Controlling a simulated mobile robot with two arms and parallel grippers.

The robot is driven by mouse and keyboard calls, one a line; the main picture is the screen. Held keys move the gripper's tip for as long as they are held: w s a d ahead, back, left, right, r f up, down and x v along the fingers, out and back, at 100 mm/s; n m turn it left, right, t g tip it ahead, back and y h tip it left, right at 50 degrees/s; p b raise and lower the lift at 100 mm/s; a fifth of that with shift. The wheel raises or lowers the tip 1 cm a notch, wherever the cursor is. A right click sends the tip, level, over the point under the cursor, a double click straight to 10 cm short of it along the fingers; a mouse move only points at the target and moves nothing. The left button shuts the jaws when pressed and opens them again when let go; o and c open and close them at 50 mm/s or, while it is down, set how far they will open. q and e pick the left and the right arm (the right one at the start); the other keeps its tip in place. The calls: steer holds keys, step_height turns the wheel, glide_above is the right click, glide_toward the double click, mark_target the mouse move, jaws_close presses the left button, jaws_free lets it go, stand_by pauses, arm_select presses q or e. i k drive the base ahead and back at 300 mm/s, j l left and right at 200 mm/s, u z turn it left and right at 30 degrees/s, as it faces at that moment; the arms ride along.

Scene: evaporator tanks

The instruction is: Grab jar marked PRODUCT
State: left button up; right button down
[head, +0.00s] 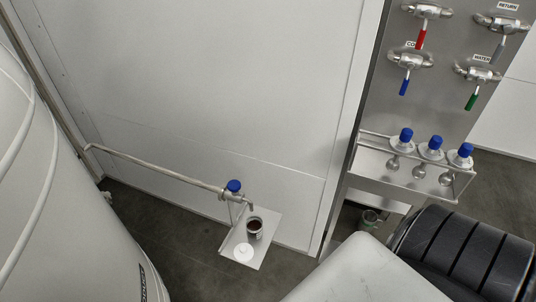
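A small jar (254,229) with dark red contents stands upright on a small grey shelf (268,222) in the lower middle of the head view. It sits below the bent spout of a pipe. It appears uncovered at the top. Its marking is too small to read, so I cannot tell whether it says PRODUCT. A round white lid-like piece (243,252) lies on the shelf in front of it. Another small container (369,218) is partly visible under the panel's rack; its marking cannot be read.
A pipe with a blue-knobbed valve (234,186) runs above the shelf. A large pale tank (60,200) fills the left. Dark floor is visible around the shelf.

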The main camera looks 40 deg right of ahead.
mark_target(253, 223)
steer(key=z, duration=1.1)
